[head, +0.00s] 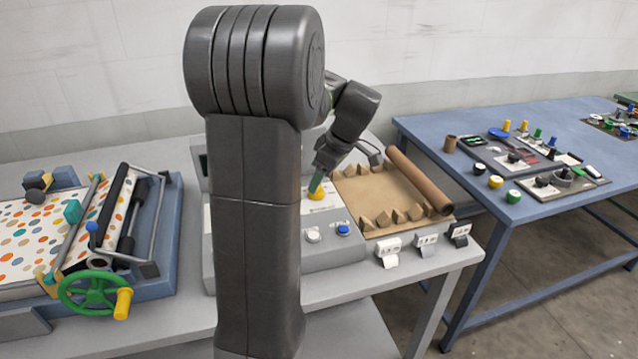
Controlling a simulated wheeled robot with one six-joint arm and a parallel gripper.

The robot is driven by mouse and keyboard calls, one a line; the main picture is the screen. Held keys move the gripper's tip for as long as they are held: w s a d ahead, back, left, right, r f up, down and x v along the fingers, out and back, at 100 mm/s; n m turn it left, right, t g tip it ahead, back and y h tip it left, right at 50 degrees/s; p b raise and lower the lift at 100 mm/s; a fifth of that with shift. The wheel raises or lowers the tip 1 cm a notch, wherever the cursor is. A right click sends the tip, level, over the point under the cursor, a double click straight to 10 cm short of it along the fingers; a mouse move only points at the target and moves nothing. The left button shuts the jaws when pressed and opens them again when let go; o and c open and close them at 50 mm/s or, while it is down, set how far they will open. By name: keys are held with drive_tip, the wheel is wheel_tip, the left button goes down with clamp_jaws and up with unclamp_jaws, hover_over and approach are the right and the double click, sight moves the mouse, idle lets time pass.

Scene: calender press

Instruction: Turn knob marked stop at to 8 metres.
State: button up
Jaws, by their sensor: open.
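A yellow knob (315,194) with a green upright part (317,180) stands on the grey control panel (335,258), just right of my arm's column. Its marking and scale are too small to read, so I cannot tell its setting or whether it is the one marked stop at. My gripper (325,166) is open and points down close above the green part. I cannot tell whether its fingers touch it or are around it. My arm hides the panel's left part.
A white button (313,235) and a blue button (343,229) sit at the panel's front. Right of it is a brown tray (375,197) with a cardboard roll (420,180). A press with a green handwheel (93,294) stands left. A blue table (425,134) holds several small parts.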

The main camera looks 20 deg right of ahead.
sight(318, 191)
drive_tip(key=v, duration=1)
drive_tip(key=shift+r, duration=0.35)
drive_tip(key=shift+s+f, duration=0.1)
drive_tip(key=x, duration=1.3)
drive_tip(key=shift+f, duration=0.3)
drive_tip(key=shift+r, duration=0.1)
